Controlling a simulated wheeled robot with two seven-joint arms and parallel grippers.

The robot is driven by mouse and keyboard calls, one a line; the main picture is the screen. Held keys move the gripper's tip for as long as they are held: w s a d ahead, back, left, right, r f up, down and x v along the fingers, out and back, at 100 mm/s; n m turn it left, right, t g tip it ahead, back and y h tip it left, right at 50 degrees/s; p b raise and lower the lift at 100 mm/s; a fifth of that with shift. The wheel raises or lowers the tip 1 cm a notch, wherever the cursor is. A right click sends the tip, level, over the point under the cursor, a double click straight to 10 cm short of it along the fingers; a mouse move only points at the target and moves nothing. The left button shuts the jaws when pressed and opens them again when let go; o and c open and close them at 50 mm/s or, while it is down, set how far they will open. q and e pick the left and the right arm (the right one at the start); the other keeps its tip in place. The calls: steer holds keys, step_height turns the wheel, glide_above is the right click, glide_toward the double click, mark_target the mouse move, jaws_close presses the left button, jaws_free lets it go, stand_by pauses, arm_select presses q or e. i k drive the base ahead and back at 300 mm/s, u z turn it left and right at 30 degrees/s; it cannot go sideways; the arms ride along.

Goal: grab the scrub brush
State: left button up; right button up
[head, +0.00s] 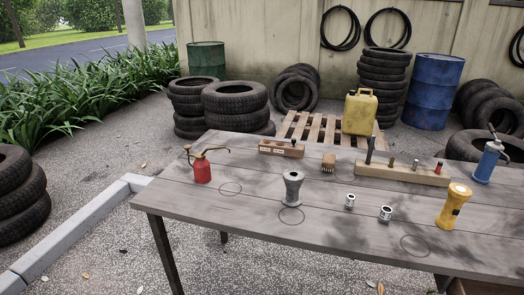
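A small brown block that looks like the scrub brush (328,163) sits on the grey wooden table (190,205), toward the back and near the middle. Its top is brown and its lower part is paler, like bristles. It stands apart from its neighbours, between a low wooden block on its left and a long wooden rack on its right. Neither of my grippers is in view.
In front of the brush stand a grey flared cylinder (292,188) and two metal cups (350,201) (385,213). A red oil can (202,171) is left. The rack (402,174), yellow flashlight-like object (453,207) and blue bottle (487,162) are right. The front left tabletop is clear.

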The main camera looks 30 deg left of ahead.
mark_target(329, 159)
steer(key=u, duration=0.4)
steer(key=i, duration=0.8)
steer(key=k, duration=1.3)
steer(key=u, duration=0.8)
steer(key=i, duration=1.4)
steer(key=z, duration=0.35)
